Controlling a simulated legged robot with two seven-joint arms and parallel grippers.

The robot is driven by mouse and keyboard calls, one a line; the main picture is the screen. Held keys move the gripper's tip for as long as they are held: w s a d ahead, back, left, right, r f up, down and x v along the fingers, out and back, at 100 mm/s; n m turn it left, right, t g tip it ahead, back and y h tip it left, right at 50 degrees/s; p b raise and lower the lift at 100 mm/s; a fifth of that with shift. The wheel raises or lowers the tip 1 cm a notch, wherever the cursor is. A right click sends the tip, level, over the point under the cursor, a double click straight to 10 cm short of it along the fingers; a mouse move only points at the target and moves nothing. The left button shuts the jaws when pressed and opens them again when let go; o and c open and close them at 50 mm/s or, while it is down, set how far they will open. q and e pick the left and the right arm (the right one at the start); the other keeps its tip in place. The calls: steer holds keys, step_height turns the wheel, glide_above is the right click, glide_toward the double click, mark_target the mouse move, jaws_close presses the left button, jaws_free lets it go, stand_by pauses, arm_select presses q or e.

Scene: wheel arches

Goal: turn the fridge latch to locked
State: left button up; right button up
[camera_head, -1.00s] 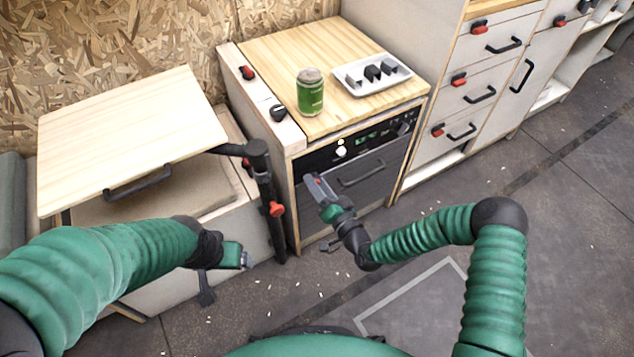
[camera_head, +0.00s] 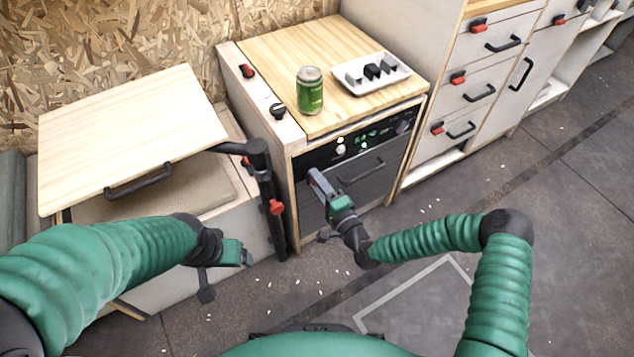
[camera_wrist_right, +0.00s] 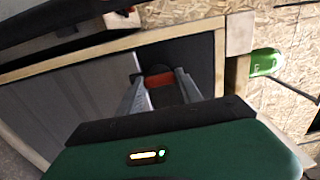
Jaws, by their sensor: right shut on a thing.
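The fridge latch, a small red and black knob (camera_wrist_right: 160,85), sits between the two grey fingers of my right gripper (camera_wrist_right: 162,88) in the right wrist view. The fingers are shut on it. In the head view my right gripper (camera_head: 317,178) is at the left edge of the grey-fronted unit (camera_head: 372,185) below the wooden counter and hides the latch there. How far the latch is turned cannot be told. My left gripper (camera_head: 238,256) hangs low in front of the left cabinet; its jaws do not show clearly.
A green can (camera_head: 310,92) and a white tray (camera_head: 372,75) stand on the counter above. A dark handle (camera_head: 362,172) crosses the unit's front. A raised wooden flap (camera_head: 130,130) and a dark post (camera_head: 268,205) are to the left. The floor at right is open.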

steer(key=shift+d+f, duration=0.2)
stand_by(0.3)
steer(key=o, duration=1.4)
steer(key=shift+r, duration=0.1)
steer(key=p+v, duration=0.4)
steer(key=v, duration=1.2)
steer(key=shift+s+d, duration=0.2)
steer(key=shift+s, duration=0.1)
